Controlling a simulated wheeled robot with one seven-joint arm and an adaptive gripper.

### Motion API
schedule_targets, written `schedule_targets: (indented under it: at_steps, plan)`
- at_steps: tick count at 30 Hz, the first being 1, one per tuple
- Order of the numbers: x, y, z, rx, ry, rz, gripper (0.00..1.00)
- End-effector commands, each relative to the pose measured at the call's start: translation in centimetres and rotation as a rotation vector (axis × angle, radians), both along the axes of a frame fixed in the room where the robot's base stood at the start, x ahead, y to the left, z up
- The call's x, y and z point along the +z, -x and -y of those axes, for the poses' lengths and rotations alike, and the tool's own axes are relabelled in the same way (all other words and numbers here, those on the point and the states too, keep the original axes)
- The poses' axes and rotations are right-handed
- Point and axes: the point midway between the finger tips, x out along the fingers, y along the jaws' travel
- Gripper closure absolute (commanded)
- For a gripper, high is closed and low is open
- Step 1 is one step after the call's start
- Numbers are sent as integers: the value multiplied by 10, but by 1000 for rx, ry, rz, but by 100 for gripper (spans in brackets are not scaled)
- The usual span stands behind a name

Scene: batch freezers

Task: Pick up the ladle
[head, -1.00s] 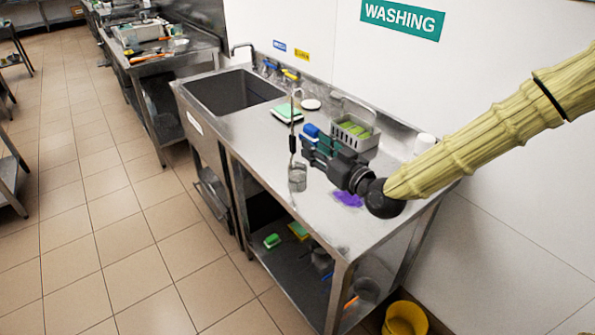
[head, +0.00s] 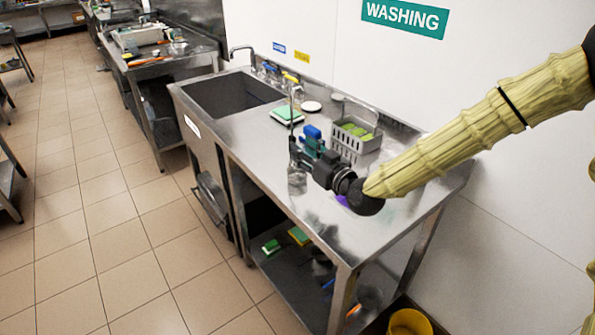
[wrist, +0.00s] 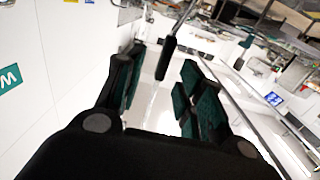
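The ladle (head: 292,122) is upright over the washing counter, its thin handle topped by a small hook. Its shiny metal bowl (head: 297,180) is low, close to the counter top; whether it touches is unclear. My gripper (head: 299,155) reaches in from the right at the height of the ladle's handle. In the wrist view, my gripper (wrist: 161,73) has its green-padded fingers spread apart. The ladle's dark grip (wrist: 167,58) shows in the gap between and just beyond the fingertips. The bowl cannot be made out there.
A grey basket (head: 355,140) with green items stands behind my gripper. A green-topped pad (head: 287,114) lies behind the ladle, near the sink (head: 232,92). A purple cloth (head: 341,201) is mostly hidden under my gripper. A yellow bucket (head: 409,322) stands on the floor. The counter's front left is clear.

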Motion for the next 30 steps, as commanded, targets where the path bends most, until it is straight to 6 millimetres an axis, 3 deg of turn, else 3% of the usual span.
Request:
schedule_targets:
  at_steps: [16,26,30]
  plan:
    - [-6,-38,-31,2,1,1,62]
    - [-8,-42,-34,2,0,0,62]
    - [-8,-42,-34,1,0,0,86]
